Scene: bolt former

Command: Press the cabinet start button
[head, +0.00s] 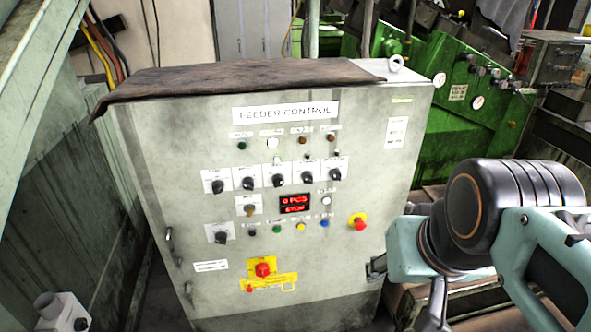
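The grey feeder control cabinet (330,275) stands upright in the middle of the head view. Its lower button row has a dark button (252,231), a green button (276,229), a yellow button (300,226) and a blue button (324,223). Their small labels are too blurred to read, so I cannot tell for sure which is start. My gripper (405,290) is at the lower right with my teal and black arm, right of the buttons and near the cabinet's right edge. It is partly cut off, and its finger opening is unclear. No button is covered.
A red emergency stop (359,222) sits right of the row, and a red switch on a yellow plate (262,270) sits below. A red display (295,203) and several selector knobs are above. Green machinery (470,75) stands behind right. The cabinet's front is unobstructed.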

